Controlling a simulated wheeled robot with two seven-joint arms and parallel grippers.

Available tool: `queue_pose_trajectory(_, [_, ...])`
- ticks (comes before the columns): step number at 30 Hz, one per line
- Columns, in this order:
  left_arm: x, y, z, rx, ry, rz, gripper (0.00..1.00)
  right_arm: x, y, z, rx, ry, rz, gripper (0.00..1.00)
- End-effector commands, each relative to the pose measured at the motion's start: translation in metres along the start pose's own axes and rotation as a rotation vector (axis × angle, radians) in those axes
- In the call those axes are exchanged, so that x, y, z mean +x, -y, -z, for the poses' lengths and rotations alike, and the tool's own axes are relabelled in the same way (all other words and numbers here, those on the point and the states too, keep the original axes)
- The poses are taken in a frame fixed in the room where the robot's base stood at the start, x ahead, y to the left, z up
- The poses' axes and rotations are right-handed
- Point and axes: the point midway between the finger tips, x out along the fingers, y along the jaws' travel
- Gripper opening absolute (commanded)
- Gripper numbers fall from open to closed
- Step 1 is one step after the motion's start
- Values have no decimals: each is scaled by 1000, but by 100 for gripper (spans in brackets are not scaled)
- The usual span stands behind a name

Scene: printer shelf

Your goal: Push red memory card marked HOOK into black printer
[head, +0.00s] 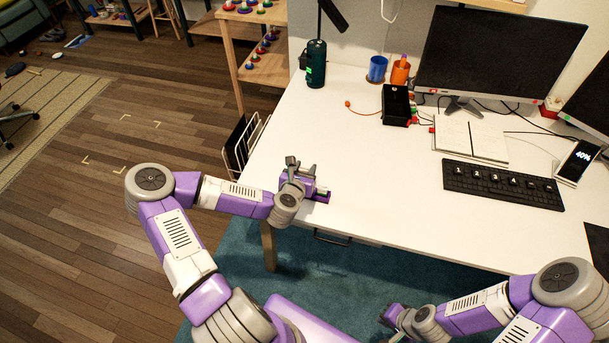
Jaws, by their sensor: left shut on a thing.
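My left gripper (322,192) is low over the front left part of the white desk. I cannot make out a red card marked HOOK. No black printer is clearly recognisable; a small black box (395,100) with cables stands further back on the desk, well apart from my left gripper.
The white desk (300,140) is bare between my left gripper and the black box. A notebook (455,140), a keyboard (502,185), a monitor (495,55) and a phone (577,160) fill the right side. A dark green bottle (316,65) and two cups stand at the back.

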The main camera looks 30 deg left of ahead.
Motion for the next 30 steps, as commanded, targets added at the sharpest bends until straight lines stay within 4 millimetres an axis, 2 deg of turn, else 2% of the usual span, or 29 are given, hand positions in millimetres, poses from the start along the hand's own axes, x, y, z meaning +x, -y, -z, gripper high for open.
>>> queue_pose_trajectory(3, [-7,0,-18,1,1,-1,13,-8,3,0,0,0,0,0])
queue_pose_trajectory(9, [-13,0,-31,-1,-1,-1,13,-17,6,-1,0,0,0,0])
queue_pose_trajectory(24, [-22,0,-54,-1,-1,-1,13,-40,15,-2,0,0,0,0])
queue_pose_trajectory(30, [-24,6,-55,2,-1,10,13,-42,16,-2,0,0,0,0])
